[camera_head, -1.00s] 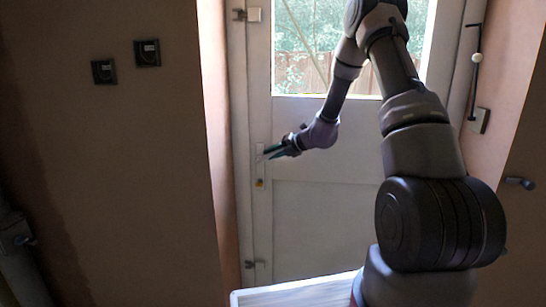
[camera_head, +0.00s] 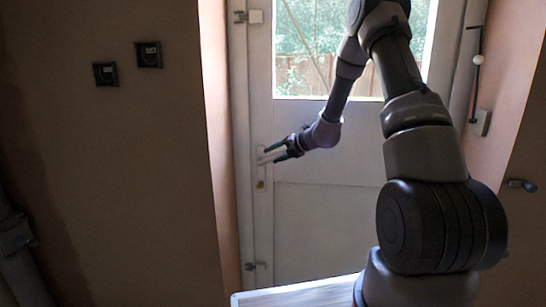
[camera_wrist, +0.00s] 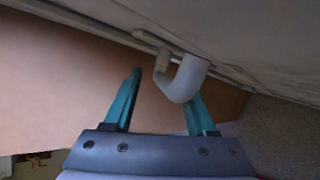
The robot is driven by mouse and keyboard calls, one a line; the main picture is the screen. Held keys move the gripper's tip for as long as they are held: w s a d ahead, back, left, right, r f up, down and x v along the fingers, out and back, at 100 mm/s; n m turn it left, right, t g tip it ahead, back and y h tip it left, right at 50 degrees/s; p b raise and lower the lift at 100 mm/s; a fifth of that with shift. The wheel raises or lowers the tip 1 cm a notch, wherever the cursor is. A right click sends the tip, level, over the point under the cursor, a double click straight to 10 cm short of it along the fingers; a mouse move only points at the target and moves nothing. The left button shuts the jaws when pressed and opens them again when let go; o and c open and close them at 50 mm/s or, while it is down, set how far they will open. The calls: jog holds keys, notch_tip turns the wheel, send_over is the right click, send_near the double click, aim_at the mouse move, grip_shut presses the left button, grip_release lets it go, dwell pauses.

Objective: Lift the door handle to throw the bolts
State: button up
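The door (camera_head: 325,215) is pale, with a glazed upper part, and looks shut in its frame. Its white lever handle (camera_wrist: 190,78) shows in the wrist view as a bent bar curving toward me. In the head view the handle (camera_head: 266,161) sits on a narrow plate at the door's left edge, with a brass-coloured lock (camera_head: 260,184) below it. My gripper (camera_head: 272,155) is at the handle. In the wrist view its two teal fingers (camera_wrist: 160,95) are apart, with the handle's bent end between them, nearer the right finger. I cannot tell whether they touch.
Bolt-like fittings sit at the frame's upper left (camera_head: 254,16) and lower left (camera_head: 250,265). A dark rod with a white knob (camera_head: 477,60) is on the right. Two dark switches (camera_head: 148,54) are on the left wall. A white slatted surface (camera_head: 300,293) lies below my arm.

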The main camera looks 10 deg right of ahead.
jog(key=v, duration=1)
jog(key=shift+w, duration=0.1)
jog(key=s+a+r+n+g+h, duration=0.1)
jog(key=s+a+r+n+g, duration=0.35)
jog(key=s+r+n, duration=1.15)
jog(key=s+d+r+n+t+h, duration=0.1)
jog(key=s+d+r+n+h, duration=0.1)
jog(key=s+n, duration=0.7)
jog(key=s+d+r+n+t+h, duration=0.2)
jog(key=s+r+n+h, duration=0.1)
jog(key=s+n, duration=0.6)
jog(key=shift+d+n+h, duration=0.2)
jog(key=shift+n+h, duration=0.1)
jog(key=shift+n, duration=0.5)
